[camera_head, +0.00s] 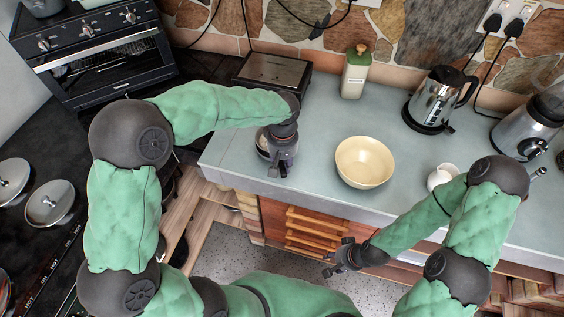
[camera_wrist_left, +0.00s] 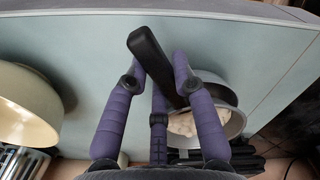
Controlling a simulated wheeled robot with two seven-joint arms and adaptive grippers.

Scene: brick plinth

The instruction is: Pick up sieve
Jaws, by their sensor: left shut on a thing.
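The sieve shows in the left wrist view as a black handle (camera_wrist_left: 148,52) leading to a round grey bowl (camera_wrist_left: 236,122) with something pale inside. In the head view only a bit of the sieve's rim (camera_head: 262,141) shows beside my left gripper, at the left end of the counter. My left gripper (camera_head: 279,165) points down there; in the left wrist view its purple fingers (camera_wrist_left: 156,66) are shut around the handle. Much of the sieve is hidden by the gripper in the head view. My right gripper (camera_head: 335,262) is empty, in front of the counter, with its fingers apart.
A cream bowl (camera_head: 364,162) stands on the counter (camera_head: 310,140) right of my left gripper. A white jug (camera_head: 442,176) is near my right arm. A kettle (camera_head: 436,98), blender (camera_head: 526,125), green-white container (camera_head: 355,72) and dark appliance (camera_head: 273,72) line the back.

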